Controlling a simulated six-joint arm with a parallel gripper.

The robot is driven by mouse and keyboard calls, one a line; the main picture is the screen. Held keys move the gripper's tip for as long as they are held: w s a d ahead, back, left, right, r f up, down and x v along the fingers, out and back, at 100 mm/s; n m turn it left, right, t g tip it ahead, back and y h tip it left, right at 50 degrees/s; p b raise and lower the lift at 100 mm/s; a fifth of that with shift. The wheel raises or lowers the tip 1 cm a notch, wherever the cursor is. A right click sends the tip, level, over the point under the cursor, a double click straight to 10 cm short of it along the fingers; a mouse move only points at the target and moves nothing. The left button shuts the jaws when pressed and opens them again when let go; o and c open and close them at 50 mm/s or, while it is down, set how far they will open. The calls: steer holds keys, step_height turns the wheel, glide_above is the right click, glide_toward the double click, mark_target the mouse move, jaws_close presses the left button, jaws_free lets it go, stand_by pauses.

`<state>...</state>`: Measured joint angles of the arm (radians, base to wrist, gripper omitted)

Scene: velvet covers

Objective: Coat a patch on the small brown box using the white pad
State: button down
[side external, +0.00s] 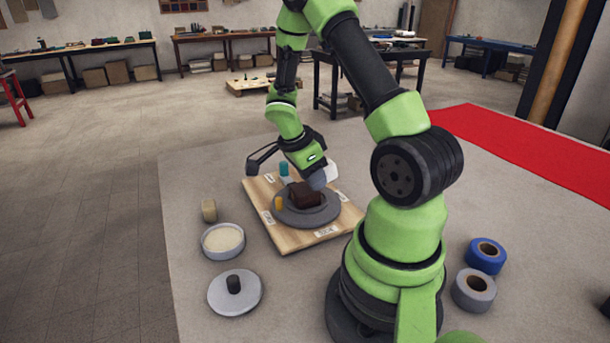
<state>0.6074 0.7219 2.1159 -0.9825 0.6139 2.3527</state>
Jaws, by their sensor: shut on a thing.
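The small brown box (305,195) sits on a round dark grey turntable (322,216), which stands on a wooden board (290,240). My gripper (318,182) reaches down at the box's upper right side and is shut. A white thing (333,171), which looks like the white pad, shows just right of the fingers and partly behind them. The fingers hide its grip point. I cannot tell whether it touches the box.
A teal piece (284,169) and a yellow-orange piece (279,203) stand near the box. Left of the board are a beige block (209,210), a dish of cream-coloured material (223,241) and a knobbed lid (235,292). Blue (486,255) and grey (474,289) tape rolls lie right.

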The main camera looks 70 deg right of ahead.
mark_target(328, 178)
steer(key=s+d+f, duration=0.1)
steer(key=s+d, duration=0.1)
steer(key=shift+s+d+f, duration=0.35)
steer(key=shift+d+f, duration=0.05)
steer(key=shift+a+r, duration=0.1)
steer(key=shift+r, duration=4.25)
steer(key=w+a+r+n+t+y, duration=0.1)
steer(key=w+a+r+n+t, duration=0.2)
steer(key=w+a+n, duration=0.4)
steer(key=w+a+r+n+t+y, duration=0.2)
steer(key=w+a+n, duration=0.6)
steer(key=a+n, duration=0.7)
steer(key=r+n+t, duration=0.1)
steer(key=n+t, duration=0.1)
steer(key=n, duration=0.3)
steer(key=shift+a+t, duration=0.3)
steer(key=shift+t, duration=0.1)
